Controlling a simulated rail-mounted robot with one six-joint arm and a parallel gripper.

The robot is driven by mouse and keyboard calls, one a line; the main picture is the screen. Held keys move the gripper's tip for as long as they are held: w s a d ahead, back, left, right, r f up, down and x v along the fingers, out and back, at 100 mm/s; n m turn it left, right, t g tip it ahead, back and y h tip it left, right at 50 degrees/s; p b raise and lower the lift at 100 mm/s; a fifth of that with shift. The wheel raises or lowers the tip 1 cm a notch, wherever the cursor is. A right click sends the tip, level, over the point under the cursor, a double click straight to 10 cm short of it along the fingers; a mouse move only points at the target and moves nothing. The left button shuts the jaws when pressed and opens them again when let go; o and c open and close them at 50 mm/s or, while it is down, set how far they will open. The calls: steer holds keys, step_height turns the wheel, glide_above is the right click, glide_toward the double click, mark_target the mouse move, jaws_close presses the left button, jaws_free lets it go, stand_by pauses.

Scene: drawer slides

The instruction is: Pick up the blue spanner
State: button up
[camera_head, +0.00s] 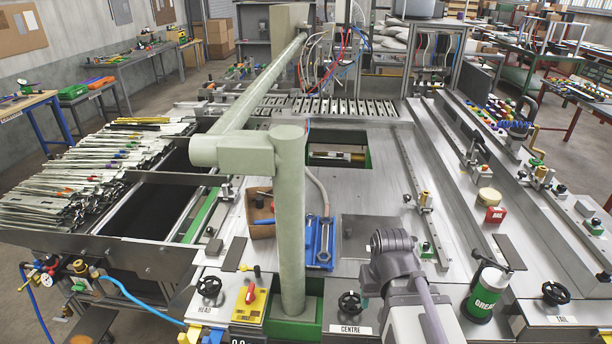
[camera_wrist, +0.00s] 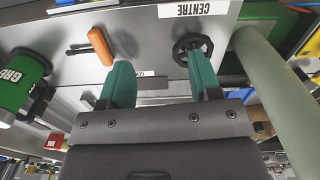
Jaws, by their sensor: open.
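A blue tray (camera_head: 312,236) lies on the steel bench beside the pale green post in the head view. A slim spanner-shaped tool (camera_head: 324,238) lies on it, its ring end towards me; its exact colour is hard to tell against the blue. In the wrist view my gripper (camera_wrist: 161,70) has its two green fingers apart with nothing held between them. It is over the bench front near the CENTRE handwheel (camera_wrist: 192,48), away from the spanner. The head view shows my grey arm to the right of the tray, but not my fingertips clearly.
The pale green post (camera_head: 291,225) stands just left of the tray. A cardboard box (camera_head: 260,226) sits beyond it. An orange-handled lever (camera_wrist: 100,46) is near my fingers. A green canister (camera_head: 480,292) stands at front right.

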steer(key=w+a+r+p, duration=0.1)
steer(key=w+a, duration=0.2)
steer(key=w, duration=0.6)
steer(key=w+a+r+p, duration=0.1)
steer(key=w+a, duration=0.2)
steer(key=w, duration=0.6)
steer(key=m, duration=0.1)
glide_toward(308, 231)
step_height(308, 231, down, 10)
steer(key=b, duration=1)
steer(key=shift+w+r, duration=0.1)
steer(key=shift+r, duration=0.3)
jaws_close()
